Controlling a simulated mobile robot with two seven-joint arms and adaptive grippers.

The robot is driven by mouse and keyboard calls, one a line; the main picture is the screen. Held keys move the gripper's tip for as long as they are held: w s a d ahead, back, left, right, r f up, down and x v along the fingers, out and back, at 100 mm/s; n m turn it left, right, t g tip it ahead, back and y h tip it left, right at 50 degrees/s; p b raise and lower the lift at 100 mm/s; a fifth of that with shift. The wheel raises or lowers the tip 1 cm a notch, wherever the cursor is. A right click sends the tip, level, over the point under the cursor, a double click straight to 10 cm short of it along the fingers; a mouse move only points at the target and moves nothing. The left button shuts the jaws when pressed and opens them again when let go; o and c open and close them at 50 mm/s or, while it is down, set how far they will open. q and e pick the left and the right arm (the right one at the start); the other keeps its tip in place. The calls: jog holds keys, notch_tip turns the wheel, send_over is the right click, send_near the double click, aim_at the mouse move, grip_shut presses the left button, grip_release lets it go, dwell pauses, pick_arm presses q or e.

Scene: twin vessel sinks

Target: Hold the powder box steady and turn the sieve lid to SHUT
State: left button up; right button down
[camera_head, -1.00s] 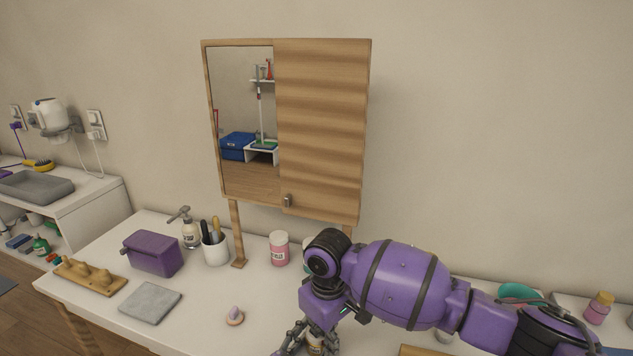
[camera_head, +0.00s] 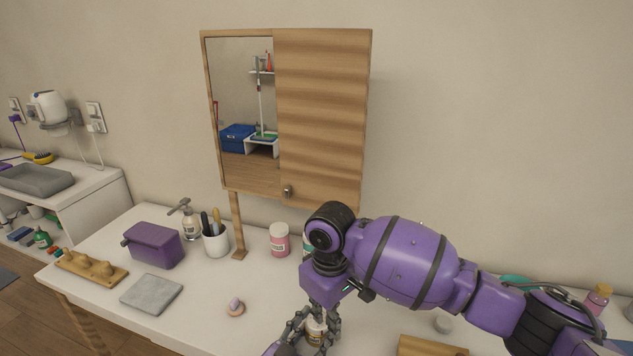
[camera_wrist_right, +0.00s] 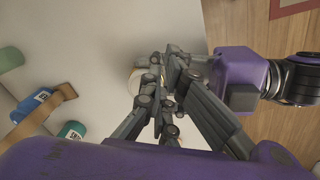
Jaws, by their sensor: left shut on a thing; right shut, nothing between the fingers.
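The powder box (camera_head: 316,334), a small jar with a pale top and a brownish label, is at the bottom of the head view, partly covered by fingers. My left gripper (camera_head: 299,328) comes in low from the left and is shut on it. My right gripper (camera_head: 327,316) points down over the box, its fingers shut with nothing between them. In the right wrist view the fingers of both grippers crowd together, with my right gripper (camera_wrist_right: 157,100) in front. Only a pale sliver of the box (camera_wrist_right: 134,80) shows there. The lid's markings cannot be read.
A wooden block (camera_head: 430,346) lies right. A mirror cabinet (camera_head: 320,115) rises behind.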

jog(key=shift+r, duration=0.95)
jog(key=w+d+r+n, duration=0.2)
jog(key=w+n, duration=0.1)
jog(key=w, duration=0.1)
jog(key=f+n, duration=0.1)
jog(key=f, duration=0.2)
jog(key=f+n, duration=0.2)
jog(key=f, duration=0.2)
jog(key=shift+w+f, duration=0.2)
jog(key=shift+d+f, duration=0.2)
jog(key=shift+f, duration=0.2)
